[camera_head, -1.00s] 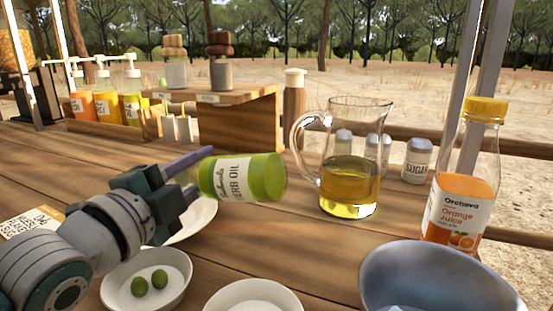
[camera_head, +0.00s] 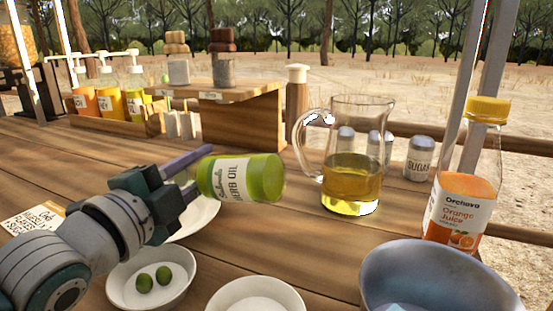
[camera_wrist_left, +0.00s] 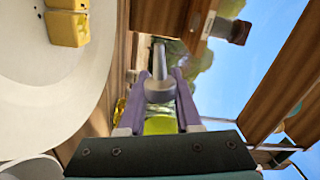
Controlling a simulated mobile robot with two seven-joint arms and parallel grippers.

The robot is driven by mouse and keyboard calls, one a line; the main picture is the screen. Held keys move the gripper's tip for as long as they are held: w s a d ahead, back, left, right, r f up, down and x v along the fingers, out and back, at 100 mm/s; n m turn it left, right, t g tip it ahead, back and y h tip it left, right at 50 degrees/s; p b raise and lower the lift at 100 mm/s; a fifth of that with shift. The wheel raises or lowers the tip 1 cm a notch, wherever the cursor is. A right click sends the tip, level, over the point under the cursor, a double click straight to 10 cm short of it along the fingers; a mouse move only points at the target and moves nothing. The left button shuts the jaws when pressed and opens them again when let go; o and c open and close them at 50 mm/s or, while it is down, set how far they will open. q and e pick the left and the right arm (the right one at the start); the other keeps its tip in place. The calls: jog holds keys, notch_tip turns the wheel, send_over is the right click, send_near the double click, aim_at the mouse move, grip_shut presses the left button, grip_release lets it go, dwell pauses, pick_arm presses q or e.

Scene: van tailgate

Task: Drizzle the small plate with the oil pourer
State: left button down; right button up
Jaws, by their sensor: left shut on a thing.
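My left gripper (camera_head: 190,178) is shut on the oil pourer (camera_head: 262,177), a green bottle labelled "HERB OIL". The bottle is tipped over to nearly horizontal and held above the table. In the left wrist view its grey spout (camera_wrist_left: 159,65) shows between the purple fingers, with the green body behind. A white plate (camera_head: 203,220) lies below and behind the gripper, mostly hidden by it. The left wrist view shows a white plate (camera_wrist_left: 40,95) at left with yellow cubes on it. I cannot see any oil stream. My right gripper is not in view.
A bowl with two olives (camera_head: 118,287) and another white bowl (camera_head: 228,291) stand in front. A glass jug of oil (camera_head: 350,185), a juice bottle (camera_head: 462,200) and a blue-grey bowl (camera_head: 440,262) stand at right. A wooden stand (camera_head: 240,120) is behind.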

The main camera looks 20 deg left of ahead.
pick_arm(q)
jog(key=shift+s+d, duration=0.15)
jog(key=shift+d, duration=0.15)
jog(key=shift+w+d, duration=0.25)
jog(key=shift+w, duration=0.1)
jog(key=shift+a, duration=0.15)
jog(key=shift+a, duration=0.25)
